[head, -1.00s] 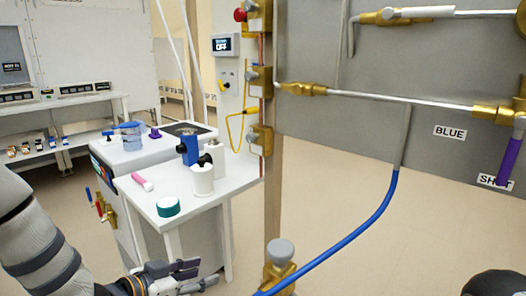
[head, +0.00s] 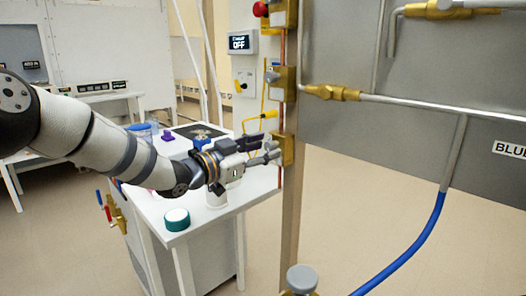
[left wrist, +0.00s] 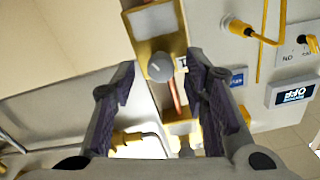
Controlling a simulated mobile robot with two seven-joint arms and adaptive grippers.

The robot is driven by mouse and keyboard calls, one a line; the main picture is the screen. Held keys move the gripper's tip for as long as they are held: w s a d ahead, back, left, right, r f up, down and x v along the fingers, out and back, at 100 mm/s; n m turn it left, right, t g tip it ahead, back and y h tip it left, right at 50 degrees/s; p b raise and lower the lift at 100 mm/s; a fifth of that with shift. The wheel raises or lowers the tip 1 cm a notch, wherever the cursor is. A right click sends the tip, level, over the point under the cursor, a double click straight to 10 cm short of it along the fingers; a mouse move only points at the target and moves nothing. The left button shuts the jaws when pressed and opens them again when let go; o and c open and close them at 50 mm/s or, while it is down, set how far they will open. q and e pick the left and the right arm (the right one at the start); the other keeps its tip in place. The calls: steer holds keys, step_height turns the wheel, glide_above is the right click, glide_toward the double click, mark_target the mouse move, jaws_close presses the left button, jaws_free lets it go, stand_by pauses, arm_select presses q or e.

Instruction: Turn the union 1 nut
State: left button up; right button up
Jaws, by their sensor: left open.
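Brass fittings sit on the thin metal pipes of the grey panel, one near the post (head: 330,92) and one higher up (head: 440,10). No label shows which is union 1. My left gripper (head: 268,148) is open and empty, beside the lowest brass block (head: 287,151) on the post. In the left wrist view the two fingers of my left gripper (left wrist: 163,68) stand apart, with a grey round knob (left wrist: 160,67) on a brass block (left wrist: 152,22) showing between them. I cannot tell whether they touch it. My right gripper is out of view.
A white table (head: 150,209) stands below my left arm, holding a green-lidded round container (head: 177,219) and other items partly hidden by the arm. A blue hose (head: 410,245) hangs at the right. A grey knob (head: 302,278) is at the bottom. A display (head: 239,42) reads OFF.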

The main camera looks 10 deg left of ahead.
arm_select(q)
steer(key=shift+w+r, duration=0.1)
steer(key=shift+c, duration=0.2)
jaws_close()
steer(key=shift+m, duration=0.3)
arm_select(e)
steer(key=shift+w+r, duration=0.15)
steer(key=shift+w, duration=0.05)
arm_select(q)
steer(key=m+p, duration=0.1)
steer(key=m, duration=0.1)
steer(key=shift+m, duration=0.3)
steer(key=shift+m+p, duration=0.35)
steer(key=shift+m, duration=0.95)
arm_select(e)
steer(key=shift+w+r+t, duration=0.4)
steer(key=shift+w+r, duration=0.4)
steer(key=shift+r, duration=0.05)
